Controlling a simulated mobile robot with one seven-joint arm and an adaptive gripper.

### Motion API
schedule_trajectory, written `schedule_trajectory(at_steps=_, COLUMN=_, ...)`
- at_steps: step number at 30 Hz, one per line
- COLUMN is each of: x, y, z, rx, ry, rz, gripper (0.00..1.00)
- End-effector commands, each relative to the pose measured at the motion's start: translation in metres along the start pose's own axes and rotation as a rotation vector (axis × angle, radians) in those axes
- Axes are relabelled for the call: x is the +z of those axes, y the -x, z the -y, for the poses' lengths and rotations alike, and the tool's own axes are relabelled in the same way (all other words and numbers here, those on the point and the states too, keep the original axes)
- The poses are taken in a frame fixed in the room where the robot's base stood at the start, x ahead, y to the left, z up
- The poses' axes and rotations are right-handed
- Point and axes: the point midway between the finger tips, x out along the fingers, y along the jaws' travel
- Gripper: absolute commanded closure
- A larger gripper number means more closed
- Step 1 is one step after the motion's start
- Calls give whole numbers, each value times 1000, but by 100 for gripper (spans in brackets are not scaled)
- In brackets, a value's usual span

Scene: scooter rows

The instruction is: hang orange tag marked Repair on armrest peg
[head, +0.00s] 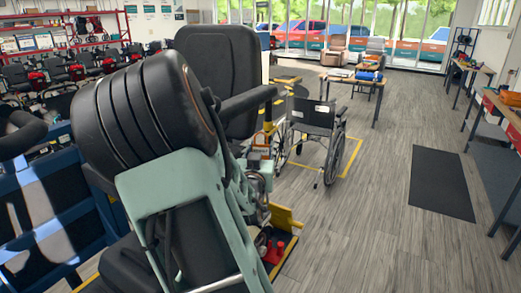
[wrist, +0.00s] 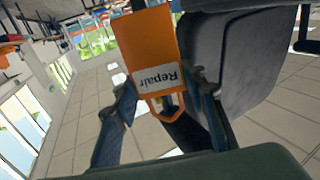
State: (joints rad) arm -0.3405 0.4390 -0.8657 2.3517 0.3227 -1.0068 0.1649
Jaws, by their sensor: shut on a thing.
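The orange tag (wrist: 150,42) has a white label reading "Repair", turned nearly upside down in the wrist view. My gripper (wrist: 164,90) is shut on it, one finger on either side near the label, with the orange loop at the palm end. In the head view a small orange and white patch (head: 261,139) shows at the end of my arm, too small to read. The scooter's black seat (head: 218,75) stands behind my arm, with a dark armrest (head: 250,101) reaching out to the right. The seat also shows close behind the tag in the wrist view (wrist: 245,50). I cannot make out the peg.
A wheelchair (head: 318,125) stands inside yellow floor lines just right of the scooter. Rows of scooters (head: 75,75) fill the left. A table (head: 355,78) stands further back and a workbench (head: 508,115) lines the right. The floor around the dark mat (head: 440,180) is open.

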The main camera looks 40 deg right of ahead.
Motion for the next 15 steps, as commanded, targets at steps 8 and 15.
schedule_trajectory(at_steps=8, x=1, y=-3, z=-1, rx=0, ry=0, rz=0, gripper=78)
schedule_trajectory(at_steps=15, x=0, y=-9, z=-3, rx=0, ry=-1, rz=-1, gripper=78)
